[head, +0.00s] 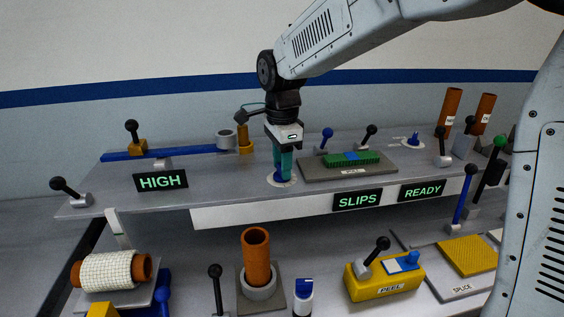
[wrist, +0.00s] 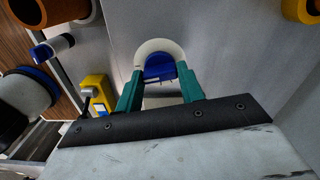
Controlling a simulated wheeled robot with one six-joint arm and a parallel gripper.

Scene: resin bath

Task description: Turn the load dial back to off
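A blue dial knob (head: 279,178) on a round white disc stands on the grey upper shelf, below my gripper (head: 281,174). I take it for the load dial; I cannot read a label on it. In the wrist view the blue knob (wrist: 159,68) lies between the tips of my teal fingers (wrist: 160,78). The fingers stand apart with the knob between them, and I see no firm contact. In the head view the fingers point down and partly hide the knob. A lit sign reading HIGH (head: 160,181) is on the shelf's front edge to the left.
A grey board with a green block (head: 350,159) lies just right of the dial. A second blue knob (head: 413,138) is farther right. Signs SLIPS (head: 357,200) and READY (head: 422,191) front the shelf. A yellow post (head: 245,139) stands behind left. Several levers stand around.

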